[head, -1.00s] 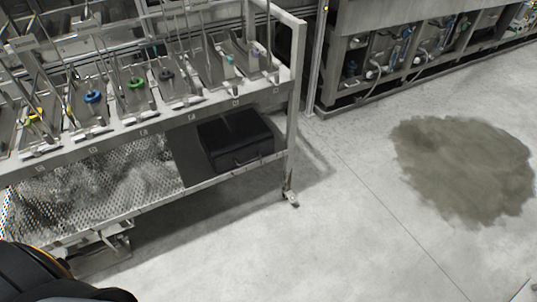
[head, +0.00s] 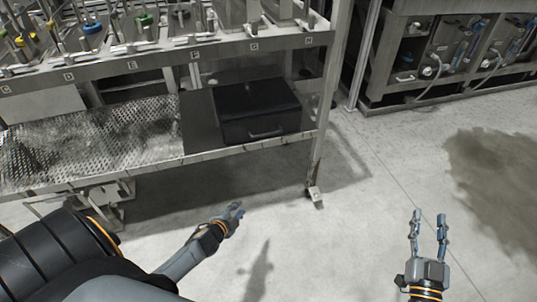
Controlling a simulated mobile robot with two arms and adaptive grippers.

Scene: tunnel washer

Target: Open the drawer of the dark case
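The dark case (head: 257,97) is a black box on the lower shelf of the metal rack, near the rack's right end. Its front faces me, with a small handle (head: 266,132) on the drawer front, which looks closed. My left gripper (head: 238,211) is in front of and below the shelf, apart from the case, seen side-on so its opening is unclear. My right gripper (head: 429,216) is over the floor at the right, its two fingers spread apart with nothing between them. It is well away from the case.
The rack's right leg (head: 325,130) stands just right of the case, ending in a caster. A perforated shelf panel (head: 95,140) lies to the left. Machinery (head: 450,50) stands at the back right. A dark stain (head: 500,175) marks the floor, which is otherwise clear.

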